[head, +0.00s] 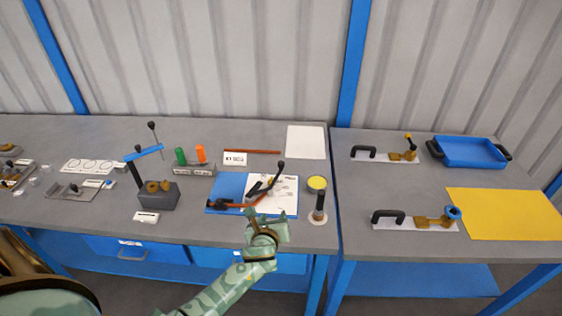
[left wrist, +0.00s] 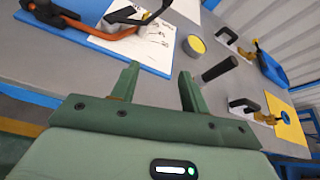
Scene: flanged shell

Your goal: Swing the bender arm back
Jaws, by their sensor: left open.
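The tool that looks like the bender (head: 262,190) lies on a blue mat (head: 228,184). It has an orange-brown arm with a black grip (left wrist: 56,13) and a dark arm (head: 278,174) that points up and away, with a black end. My left gripper (head: 267,222) is open and empty at the table's front edge, just in front of the mat and apart from the bender. Its two green fingers (left wrist: 157,82) stand apart in the left wrist view, with the bender beyond them at upper left. My right gripper is not in view.
An upright black-handled post (head: 319,206) stands close right of my left gripper, with a yellow-topped tin (head: 317,184) behind it. A grey block with a blue lever (head: 158,193) stands left. A second table holds clamps and a blue tray (head: 468,152).

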